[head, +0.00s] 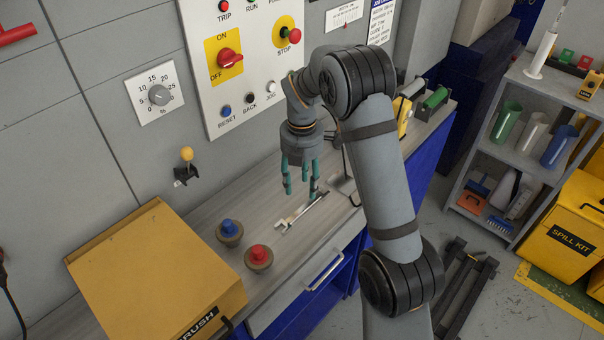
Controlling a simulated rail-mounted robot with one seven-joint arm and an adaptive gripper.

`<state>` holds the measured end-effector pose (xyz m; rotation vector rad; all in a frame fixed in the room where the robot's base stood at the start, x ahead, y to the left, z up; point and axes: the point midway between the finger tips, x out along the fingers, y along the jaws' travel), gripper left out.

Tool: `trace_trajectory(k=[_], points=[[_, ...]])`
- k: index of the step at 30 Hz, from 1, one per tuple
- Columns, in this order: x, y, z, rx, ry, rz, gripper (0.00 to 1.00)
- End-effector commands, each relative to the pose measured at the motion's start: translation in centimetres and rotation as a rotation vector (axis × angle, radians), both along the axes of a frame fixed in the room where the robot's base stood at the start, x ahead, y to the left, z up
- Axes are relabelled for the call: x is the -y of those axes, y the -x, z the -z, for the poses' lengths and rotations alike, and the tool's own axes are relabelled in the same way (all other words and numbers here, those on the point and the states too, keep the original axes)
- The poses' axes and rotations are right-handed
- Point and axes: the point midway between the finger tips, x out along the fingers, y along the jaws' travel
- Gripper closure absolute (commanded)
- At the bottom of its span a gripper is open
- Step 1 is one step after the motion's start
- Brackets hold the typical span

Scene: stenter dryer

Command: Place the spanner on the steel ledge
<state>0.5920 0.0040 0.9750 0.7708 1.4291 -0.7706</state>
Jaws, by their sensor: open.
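The spanner (304,210) is a slim silver tool. It appears to lie on the grey steel ledge (256,207), right of the two knobs. My gripper (301,193) points down with its teal fingers apart and nothing visible between them. Its fingertips are just above and behind the spanner in the picture. The right fingertip is close to the spanner, and I cannot tell whether they touch.
A blue knob (229,231) and a red knob (259,257) stand on the ledge left of the spanner. A yellow box (150,270) fills the left end. The control panel (240,60) rises behind. A shelf rack (530,130) and a yellow spill kit (568,235) stand at right.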

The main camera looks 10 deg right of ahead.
Motion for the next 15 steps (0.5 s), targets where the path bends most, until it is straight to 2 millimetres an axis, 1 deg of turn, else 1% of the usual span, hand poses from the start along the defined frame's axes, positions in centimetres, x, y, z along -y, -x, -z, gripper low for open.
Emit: trace_trajectory(k=[1, 3, 6, 10, 15], points=[[0.0, -0.1, -1.1, 0.004, -0.001, 0.001, 0.55], [0.0, -0.1, -2.2, 0.004, 0.0, 0.001, 0.55], [0.0, 0.0, -3.3, 0.001, -0.001, 0.001, 0.55], [0.0, 0.0, -4.0, -0.001, 0.001, 0.001, 0.55], [0.0, 0.0, -4.1, -0.001, 0.001, 0.0, 0.55]])
